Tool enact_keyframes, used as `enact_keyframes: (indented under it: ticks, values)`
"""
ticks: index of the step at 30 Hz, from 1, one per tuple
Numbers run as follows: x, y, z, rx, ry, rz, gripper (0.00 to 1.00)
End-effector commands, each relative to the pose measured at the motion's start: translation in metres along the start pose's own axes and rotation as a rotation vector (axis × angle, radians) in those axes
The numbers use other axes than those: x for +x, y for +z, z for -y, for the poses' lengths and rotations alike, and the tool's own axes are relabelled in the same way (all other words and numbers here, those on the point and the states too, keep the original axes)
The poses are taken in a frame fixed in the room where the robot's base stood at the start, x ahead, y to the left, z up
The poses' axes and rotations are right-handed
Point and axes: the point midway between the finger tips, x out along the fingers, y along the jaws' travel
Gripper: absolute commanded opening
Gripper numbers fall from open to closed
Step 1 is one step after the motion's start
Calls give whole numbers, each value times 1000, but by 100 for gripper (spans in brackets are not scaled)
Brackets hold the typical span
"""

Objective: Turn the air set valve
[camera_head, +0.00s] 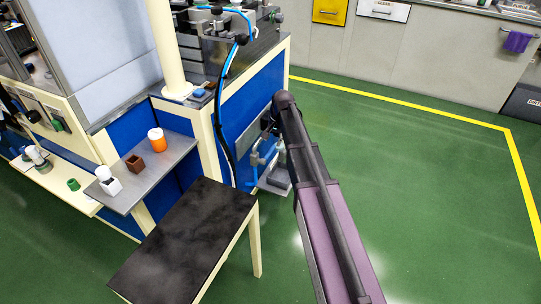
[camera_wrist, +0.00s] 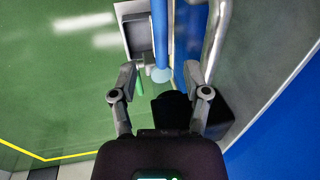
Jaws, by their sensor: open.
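The air set (camera_head: 266,152), a unit with blue parts and hoses, is mounted low on the blue side of the machine in the head view. My arm reaches down to it and partly covers it there. In the wrist view my gripper (camera_wrist: 161,76) is open, its two fingers apart on either side of a black block-like part (camera_wrist: 172,106). A blue tube (camera_wrist: 160,30) and a pale blue round piece show just beyond the fingertips. I cannot tell for sure which part is the valve, or whether a finger touches anything.
A dark-topped table (camera_head: 190,235) stands left of my arm. A grey shelf (camera_head: 150,170) holds an orange-and-white jar (camera_head: 157,142) and a brown box (camera_head: 135,163). In the wrist view a metal pipe (camera_wrist: 214,40) runs close to the right finger. Green floor (camera_head: 400,170) is clear at right.

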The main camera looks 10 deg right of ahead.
Motion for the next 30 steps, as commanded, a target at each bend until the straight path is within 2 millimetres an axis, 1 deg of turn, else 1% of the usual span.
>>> enact_keyframes:
  ticks: [1, 18, 24, 30]
  values:
    - [8, 0, -1, 0, 0, 0, 61]
    - [53, 0, -1, 0, 0, 0, 61]
    - [63, 0, -1, 0, 0, 0, 61]
    - [68, 0, 0, 0, 0, 0, 61]
